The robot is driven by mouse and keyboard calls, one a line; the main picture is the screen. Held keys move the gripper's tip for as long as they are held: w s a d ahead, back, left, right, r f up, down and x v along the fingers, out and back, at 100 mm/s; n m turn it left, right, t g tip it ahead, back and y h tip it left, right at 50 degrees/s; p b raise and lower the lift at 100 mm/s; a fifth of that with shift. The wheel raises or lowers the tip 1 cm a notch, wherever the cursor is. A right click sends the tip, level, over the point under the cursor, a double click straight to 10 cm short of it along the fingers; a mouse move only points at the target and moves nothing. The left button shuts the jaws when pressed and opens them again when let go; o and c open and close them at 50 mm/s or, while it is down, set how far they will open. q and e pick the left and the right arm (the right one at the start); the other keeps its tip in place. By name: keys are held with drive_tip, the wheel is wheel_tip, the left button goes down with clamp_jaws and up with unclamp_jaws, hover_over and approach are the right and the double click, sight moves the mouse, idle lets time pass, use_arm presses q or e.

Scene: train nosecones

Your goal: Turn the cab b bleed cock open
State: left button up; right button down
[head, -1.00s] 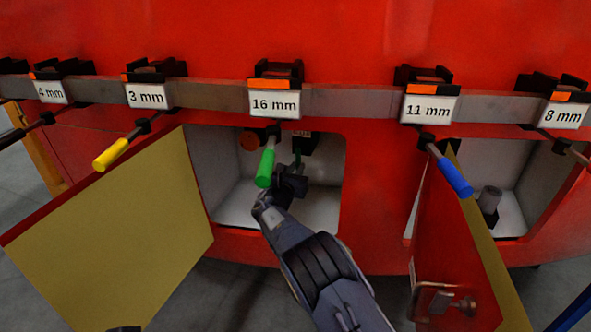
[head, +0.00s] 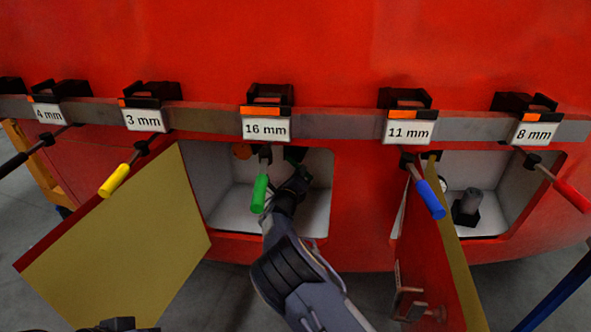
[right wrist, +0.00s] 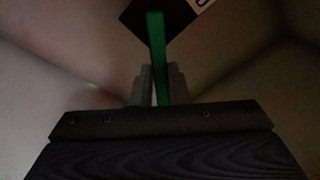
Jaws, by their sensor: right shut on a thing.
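My right gripper (head: 298,178) reaches into the open middle compartment, below the 16 mm label. In the right wrist view its two grey fingers (right wrist: 160,84) are shut on a thin green lever, the bleed cock handle (right wrist: 156,40). The lever stands nearly upright in that view, in front of a dark plate (right wrist: 172,14) with part of a white label. In the head view my gripper hides the handle, and whether it is cab b's cannot be read. A dark part at the bottom left edge (head: 118,325) seems to be my left gripper; its jaws cannot be made out.
A rail (head: 330,123) with labelled hanging tools crosses above the openings. The green-handled tool (head: 260,194) hangs close left of my right gripper. An open door (head: 125,245) stands left, another (head: 430,265) right.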

drive_tip(key=shift+s+d+r+n+p, duration=0.15)
drive_tip(key=shift+r+n+p, duration=0.35)
drive_tip(key=shift+n+p, duration=0.6)
drive_tip(key=shift+w+d+r+n+p, duration=0.15)
drive_tip(key=shift+r+n+p, duration=0.5)
drive_tip(key=shift+n, duration=0.8)
drive_tip(key=shift+s+d+r+n+p, duration=0.2)
drive_tip(key=shift+r+n+p, duration=0.2)
drive_tip(key=shift+n+p, duration=0.7)
drive_tip(key=shift+n, duration=0.35)
drive_tip(key=c, duration=1.4)
unclamp_jaws()
drive_tip(key=v, duration=0.7)
drive_tip(key=shift+s+a+b, duration=0.15)
drive_tip(key=shift+s+b, duration=0.2)
drive_tip(key=shift+b, duration=0.1)
